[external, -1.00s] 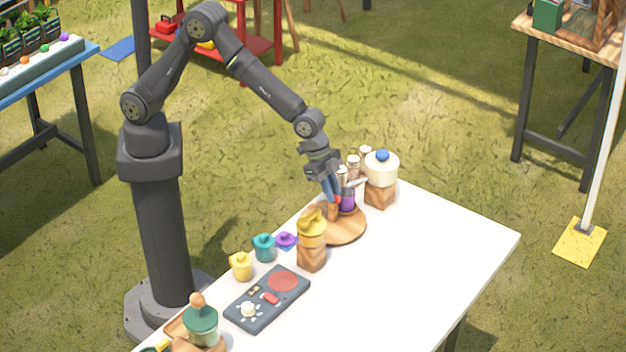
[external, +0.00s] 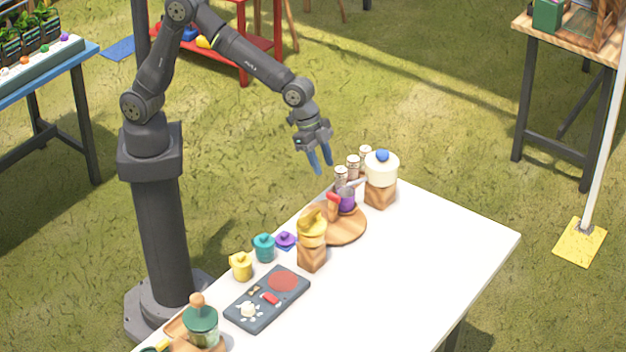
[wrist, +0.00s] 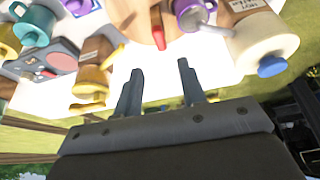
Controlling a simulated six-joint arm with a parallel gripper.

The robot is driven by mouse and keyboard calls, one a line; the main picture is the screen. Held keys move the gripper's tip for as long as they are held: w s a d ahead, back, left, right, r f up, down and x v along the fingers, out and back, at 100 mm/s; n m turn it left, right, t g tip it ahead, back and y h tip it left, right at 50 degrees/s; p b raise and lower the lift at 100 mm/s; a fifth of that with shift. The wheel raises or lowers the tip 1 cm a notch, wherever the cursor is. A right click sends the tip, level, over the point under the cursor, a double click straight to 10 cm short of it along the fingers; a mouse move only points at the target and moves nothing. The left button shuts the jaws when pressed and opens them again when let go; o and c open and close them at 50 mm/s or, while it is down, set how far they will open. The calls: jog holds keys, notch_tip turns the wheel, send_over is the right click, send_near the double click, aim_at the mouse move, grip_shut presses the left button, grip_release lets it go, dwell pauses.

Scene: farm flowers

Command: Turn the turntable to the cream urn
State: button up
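The turntable (external: 345,234) is a round wooden disc on the white table. An upright wooden handle with a red tip (external: 333,201) stands on it, beside a purple pot (external: 347,200). The cream urn (external: 381,168) with a blue knob stands on a wooden block just beyond the turntable. My gripper (external: 323,166) is open and empty, raised above and apart from the handle. In the wrist view my two fingers (wrist: 157,72) are apart, with the red tip (wrist: 160,40) ahead between them and the cream urn (wrist: 265,40) at the right.
A yellow urn (external: 312,226) on a wooden block stands close in front of the turntable. Several small jars (external: 353,165) stand behind it. A dark control panel (external: 267,298), small pots and a green urn (external: 201,325) lie nearer. The table's right side is clear.

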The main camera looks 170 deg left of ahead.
aim_at(333, 194)
jog(key=v, duration=0.8)
jog(key=x, duration=1.7)
jog(key=shift+f, duration=0.15)
